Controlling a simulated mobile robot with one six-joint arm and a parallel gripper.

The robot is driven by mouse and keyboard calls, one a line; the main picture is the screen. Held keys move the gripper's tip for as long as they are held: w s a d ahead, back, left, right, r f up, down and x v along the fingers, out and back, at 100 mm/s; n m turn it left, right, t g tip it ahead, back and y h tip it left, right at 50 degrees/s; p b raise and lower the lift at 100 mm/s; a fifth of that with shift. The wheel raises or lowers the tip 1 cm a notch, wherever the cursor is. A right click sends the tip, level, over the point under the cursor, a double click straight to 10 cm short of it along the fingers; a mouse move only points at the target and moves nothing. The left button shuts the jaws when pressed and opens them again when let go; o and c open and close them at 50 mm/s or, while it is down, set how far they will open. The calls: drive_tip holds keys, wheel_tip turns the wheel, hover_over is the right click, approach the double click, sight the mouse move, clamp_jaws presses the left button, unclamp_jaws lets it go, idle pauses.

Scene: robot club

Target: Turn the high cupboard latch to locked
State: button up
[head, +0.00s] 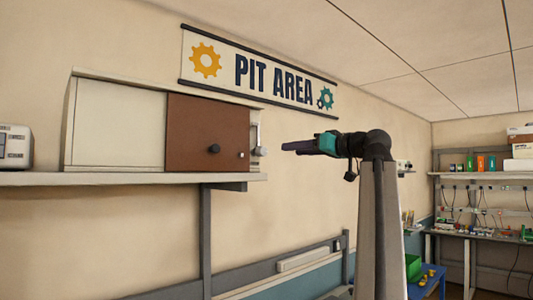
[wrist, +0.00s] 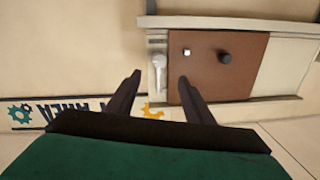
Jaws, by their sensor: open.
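The high cupboard (head: 115,125) stands on a wall shelf and has a brown door (head: 208,135) with a dark round knob (head: 214,149) and a small pale square piece. The pale latch (head: 256,138) is at the cupboard's right end, beside the door, with its lever roughly upright. In the wrist view, which is upside down, the latch (wrist: 159,70) shows between the fingertips in the picture. My gripper (head: 284,147) is to the right of the latch, apart from it, open and empty. In the wrist view my gripper (wrist: 159,77) has both dark fingers spread.
The shelf (head: 130,179) runs under the cupboard, with a white device (head: 15,147) at far left. A "PIT AREA" banner (head: 260,75) hangs on the wall above. A workbench with several items (head: 480,235) is at the far right. The space between my gripper and the latch looks clear.

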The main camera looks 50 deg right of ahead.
sight(265, 152)
drive_tip(key=shift+w, duration=0.1)
drive_tip(key=w+p, duration=0.5)
drive_tip(key=w, duration=0.7)
drive_tip(key=shift+r+p, duration=0.1)
drive_tip(key=shift+p, duration=0.25)
drive_tip(key=shift+w, duration=0.75)
drive_tip(key=shift+c, duration=0.2)
clamp_jaws()
